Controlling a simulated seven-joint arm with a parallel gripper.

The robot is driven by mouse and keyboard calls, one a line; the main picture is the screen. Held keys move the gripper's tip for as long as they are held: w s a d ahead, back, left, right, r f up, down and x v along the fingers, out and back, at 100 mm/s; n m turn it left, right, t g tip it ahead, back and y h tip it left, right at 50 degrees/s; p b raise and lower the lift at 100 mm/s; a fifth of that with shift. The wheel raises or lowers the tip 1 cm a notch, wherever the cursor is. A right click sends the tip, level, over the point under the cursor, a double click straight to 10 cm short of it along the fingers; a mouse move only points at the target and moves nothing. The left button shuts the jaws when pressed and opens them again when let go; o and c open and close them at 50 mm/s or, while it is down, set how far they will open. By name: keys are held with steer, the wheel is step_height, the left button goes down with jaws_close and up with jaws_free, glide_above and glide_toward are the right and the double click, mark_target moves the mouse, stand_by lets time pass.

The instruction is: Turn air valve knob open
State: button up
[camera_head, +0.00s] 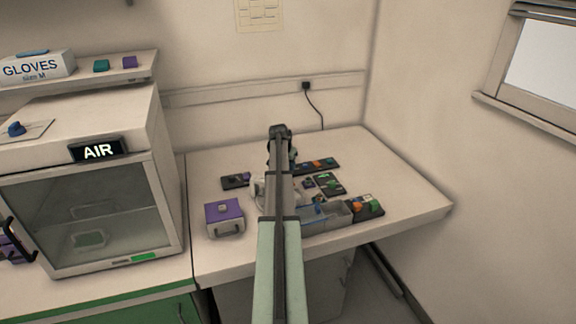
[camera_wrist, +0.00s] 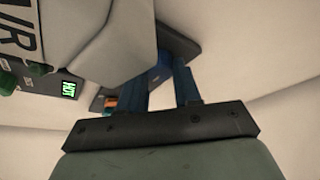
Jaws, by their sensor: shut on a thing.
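In the wrist view my gripper (camera_wrist: 171,68) has its two blue fingers close together, closed at the tips on a small part in front of a dark grey piece (camera_wrist: 178,42). I take this part to be the air valve knob; its shape and turn angle are mostly hidden by the fingers. A pale housing with large dark letters (camera_wrist: 18,35), partly cut off, is at the upper left of the wrist view. In the head view my arm covers the gripper and the knob.
A green-lit display (camera_wrist: 69,90) and a green knob (camera_wrist: 8,82) sit left of my fingers. On the table (camera_head: 405,200) are a purple-topped box (camera_head: 224,215), several dark panels with coloured parts and a clear box (camera_head: 335,214). The right side of the table is clear.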

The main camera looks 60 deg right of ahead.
steer(key=o, duration=1.1)
steer(key=shift+c, duration=0.2)
steer(key=shift+r, duration=0.1)
steer(key=v, duration=1.3)
steer(key=shift+a+r, duration=0.2)
steer(key=shift+r, duration=0.05)
